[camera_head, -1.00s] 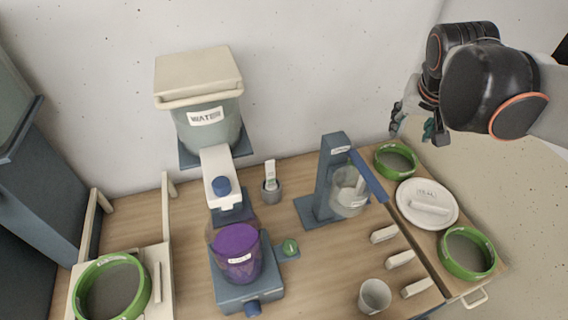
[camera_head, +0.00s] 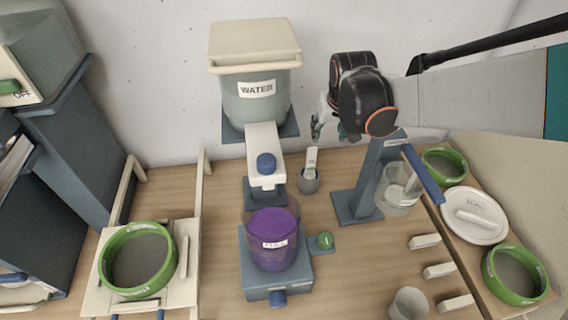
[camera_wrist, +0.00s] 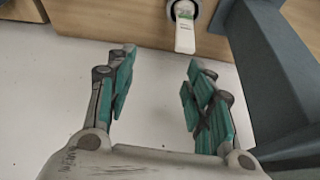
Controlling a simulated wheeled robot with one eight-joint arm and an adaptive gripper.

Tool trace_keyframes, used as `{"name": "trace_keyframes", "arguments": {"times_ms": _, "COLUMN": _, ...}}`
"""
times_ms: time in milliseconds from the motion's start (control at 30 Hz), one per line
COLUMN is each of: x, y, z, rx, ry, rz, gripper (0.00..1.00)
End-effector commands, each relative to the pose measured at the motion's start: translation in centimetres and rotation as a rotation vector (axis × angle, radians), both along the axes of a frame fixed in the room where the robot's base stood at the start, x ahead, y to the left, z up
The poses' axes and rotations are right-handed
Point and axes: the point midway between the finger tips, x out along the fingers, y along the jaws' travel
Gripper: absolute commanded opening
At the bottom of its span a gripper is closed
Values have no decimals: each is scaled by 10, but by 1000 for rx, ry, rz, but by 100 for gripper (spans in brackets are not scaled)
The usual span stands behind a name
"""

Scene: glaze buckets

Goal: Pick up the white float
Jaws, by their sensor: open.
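The white float (camera_head: 312,158) is a slim white piece with a small label. It stands upright in a small grey cup (camera_head: 309,181) on the table, its lower end hidden inside. In the wrist view the float (camera_wrist: 185,36) shows at the top, beyond the fingertips and right of the middle of the gap. My gripper (camera_wrist: 160,80) is open with its teal-padded fingers apart and nothing between them. In the head view my gripper (camera_head: 333,128) appears just above and right of the float, apart from it.
The WATER tank (camera_head: 255,95) and the purple bucket (camera_head: 272,240) stand left of the float. A blue-grey stand (camera_head: 372,182) with a clear beaker (camera_head: 397,192) is close on its right. Several white blocks, green-rimmed sieves and a white lid (camera_head: 474,216) lie farther right.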

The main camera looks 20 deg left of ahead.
Motion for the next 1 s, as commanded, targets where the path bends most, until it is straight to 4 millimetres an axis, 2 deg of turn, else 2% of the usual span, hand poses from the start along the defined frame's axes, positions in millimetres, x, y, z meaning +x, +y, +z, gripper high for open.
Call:
{"name": "trace_keyframes", "arguments": {"times_ms": 33, "x": -28, "y": 20, "z": -2, "rx": 3, "ry": 1, "rz": 59, "gripper": 48}}
{"name": "trace_keyframes", "arguments": {"times_ms": 133, "x": -32, "y": 28, "z": -10, "rx": 6, "ry": 3, "rz": 85, "gripper": 48}}
{"name": "trace_keyframes", "arguments": {"times_ms": 500, "x": -11, "y": 41, "z": -69, "rx": 7, "ry": 3, "rz": 87, "gripper": 48}}
{"name": "trace_keyframes", "arguments": {"times_ms": 867, "x": 0, "y": 43, "z": -92, "rx": 6, "ry": 3, "rz": 84, "gripper": 48}}
{"name": "trace_keyframes", "arguments": {"times_ms": 1000, "x": 9, "y": 44, "z": -109, "rx": 6, "ry": 3, "rz": 83, "gripper": 48}}
